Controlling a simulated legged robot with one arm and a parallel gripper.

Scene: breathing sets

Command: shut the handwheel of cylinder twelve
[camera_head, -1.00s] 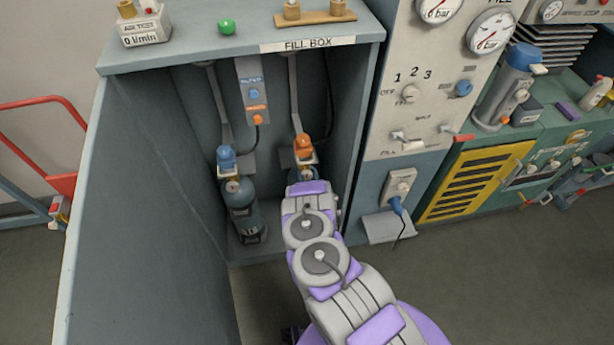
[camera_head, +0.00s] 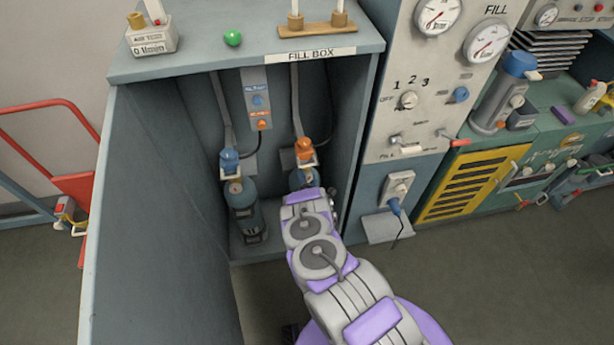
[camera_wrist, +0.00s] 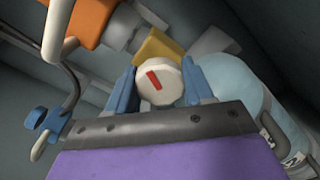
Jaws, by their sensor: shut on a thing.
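A white round handwheel (camera_wrist: 158,88) with a red mark sits between the two blue fingers of my gripper (camera_wrist: 159,80) in the wrist view. The fingers are shut on it from both sides. A yellow block (camera_wrist: 157,47) is just behind it. The pale blue cylinder (camera_wrist: 235,88) shows at the right. In the head view this cylinder (camera_head: 300,179) stands under an orange connector (camera_head: 304,151), mostly hidden by my arm; my gripper is hidden there. I cannot read a number on it.
A second cylinder (camera_head: 243,207) with a blue connector (camera_head: 229,160) stands to the left in the fill box (camera_head: 165,190). Box walls enclose both sides. In the wrist view, a bent pipe (camera_wrist: 68,75) and a small blue knob (camera_wrist: 47,117) are close at left.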

